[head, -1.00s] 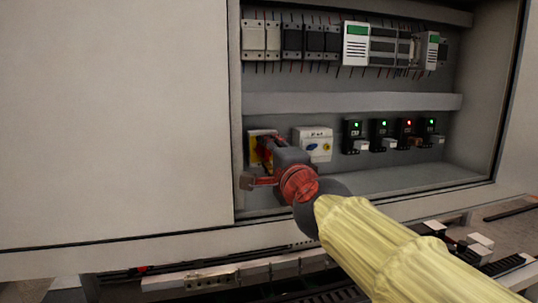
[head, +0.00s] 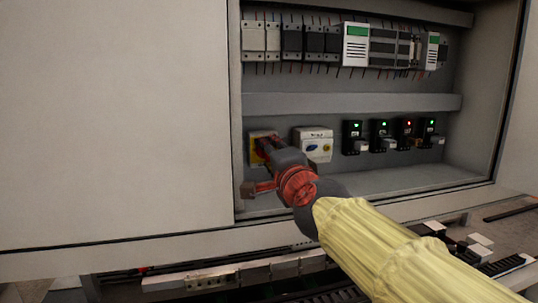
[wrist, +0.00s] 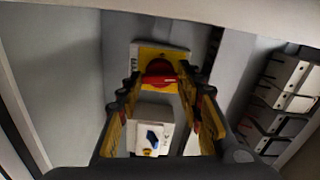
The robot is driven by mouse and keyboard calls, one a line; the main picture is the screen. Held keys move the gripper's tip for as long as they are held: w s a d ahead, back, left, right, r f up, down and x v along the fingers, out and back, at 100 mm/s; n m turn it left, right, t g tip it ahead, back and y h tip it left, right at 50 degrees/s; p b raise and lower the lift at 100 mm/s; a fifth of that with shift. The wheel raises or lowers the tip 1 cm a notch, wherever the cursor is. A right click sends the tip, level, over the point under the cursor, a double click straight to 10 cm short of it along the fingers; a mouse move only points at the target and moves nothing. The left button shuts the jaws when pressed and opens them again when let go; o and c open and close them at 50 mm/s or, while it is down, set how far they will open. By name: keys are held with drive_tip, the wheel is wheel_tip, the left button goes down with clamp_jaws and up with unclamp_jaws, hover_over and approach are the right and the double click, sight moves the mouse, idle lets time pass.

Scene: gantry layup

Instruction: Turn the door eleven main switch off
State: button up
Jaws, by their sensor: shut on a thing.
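The main switch is a red rotary handle (wrist: 158,72) on a yellow plate (wrist: 172,55), mounted on the back wall of the open cabinet. In the head view the yellow plate (head: 257,137) shows at the lower left of the cabinet opening, with the handle mostly hidden behind my gripper (head: 267,147). In the wrist view my gripper (wrist: 158,80) has its fingers on both sides of the red handle and is shut on it. The handle's bar lies roughly across the wrist picture. The label on the plate is too small to read.
A white box (head: 318,151) with a blue knob is just right of the switch. Several small dark devices (head: 380,138) with green or red lights stand further right. A row of breakers (head: 290,40) runs above. The cabinet's left panel (head: 120,120) is close to my arm.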

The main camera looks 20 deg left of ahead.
drive_tip(key=shift+f+n+p, duration=0.15)
drive_tip(key=shift+n+p, duration=2.3)
drive_tip(key=shift+n, duration=5.65)
drive_tip(key=o, duration=1.2)
drive_tip(key=shift+c, duration=0.2)
drive_tip(key=shift+s, duration=0.1)
